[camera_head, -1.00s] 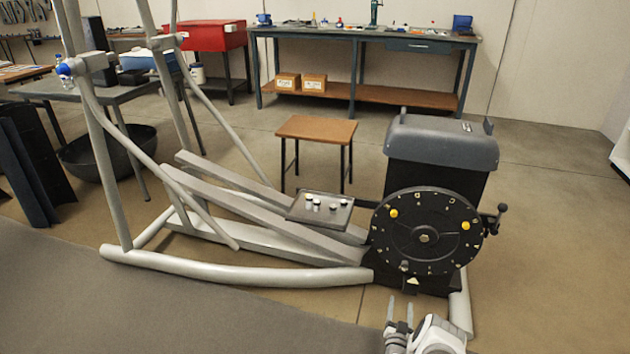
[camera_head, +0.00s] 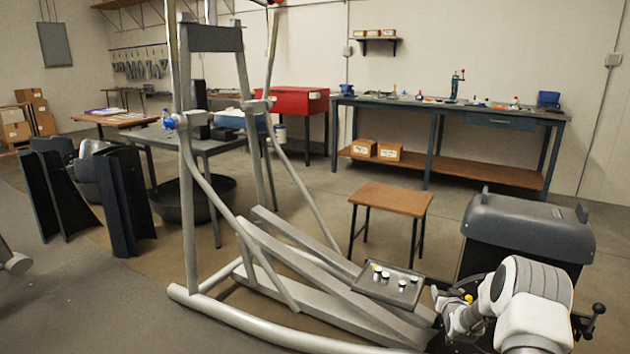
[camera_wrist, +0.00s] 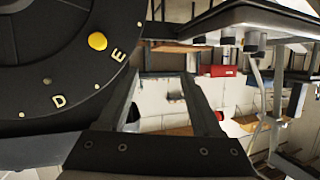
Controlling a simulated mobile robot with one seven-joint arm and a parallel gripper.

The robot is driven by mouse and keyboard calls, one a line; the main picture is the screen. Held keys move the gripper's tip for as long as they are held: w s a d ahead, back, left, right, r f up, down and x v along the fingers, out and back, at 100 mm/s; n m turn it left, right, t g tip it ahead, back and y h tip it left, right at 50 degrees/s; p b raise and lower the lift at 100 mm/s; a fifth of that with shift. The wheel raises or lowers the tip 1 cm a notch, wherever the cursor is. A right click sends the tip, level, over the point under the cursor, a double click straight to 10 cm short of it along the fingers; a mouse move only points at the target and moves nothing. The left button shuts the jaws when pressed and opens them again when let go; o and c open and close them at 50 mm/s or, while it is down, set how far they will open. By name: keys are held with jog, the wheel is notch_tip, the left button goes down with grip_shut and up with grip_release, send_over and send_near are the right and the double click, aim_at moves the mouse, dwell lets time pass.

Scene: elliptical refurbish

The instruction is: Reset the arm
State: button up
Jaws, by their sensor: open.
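My white arm stands at the lower right of the head view, in front of the elliptical machine (camera_head: 530,228). It covers much of the black disc (camera_head: 462,338). My gripper (camera_wrist: 160,76) is open in the wrist view, its two dark fingers apart with nothing seen between them. The black disc (camera_wrist: 40,60) fills the upper left of that view, close to the gripper, with a yellow button and the letters D and E. Whether the gripper touches the disc cannot be told.
A tray (camera_head: 388,284) with small knobs sits on the machine's rails, left of my arm; its underside (camera_wrist: 235,22) shows in the wrist view. A wooden stool (camera_head: 392,198) stands behind. A workbench (camera_head: 450,104) lines the back wall.

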jog(key=s+a+r+n+g+y, duration=0.1)
jog(key=a+r, duration=0.3)
jog(key=r, duration=0.4)
jog(key=s+a+r+n+g, duration=0.1)
jog(key=s+a+r, duration=0.1)
jog(key=a+r, duration=0.35)
jog(key=s+a+r+g, duration=0.2)
jog(key=s+a+r, duration=0.4)
jog(key=s+r, duration=0.75)
jog(key=s+a+r+n+g+y, duration=0.1)
jog(key=s+a, duration=0.2)
jog(key=s, duration=0.7)
jog(key=s+a+r+g, duration=0.1)
jog(key=s+a+g, duration=0.15)
jog(key=s, duration=0.85)
jog(key=s+a+r+n+y, duration=0.1)
jog(key=s+a, duration=0.3)
jog(key=s, duration=0.6)
notch_tip(320, 180, up, 28)
jog(key=s+p, duration=0.1)
jog(key=p, duration=2.7)
jog(key=shift+r, duration=0.2)
jog(key=shift+g, duration=0.25)
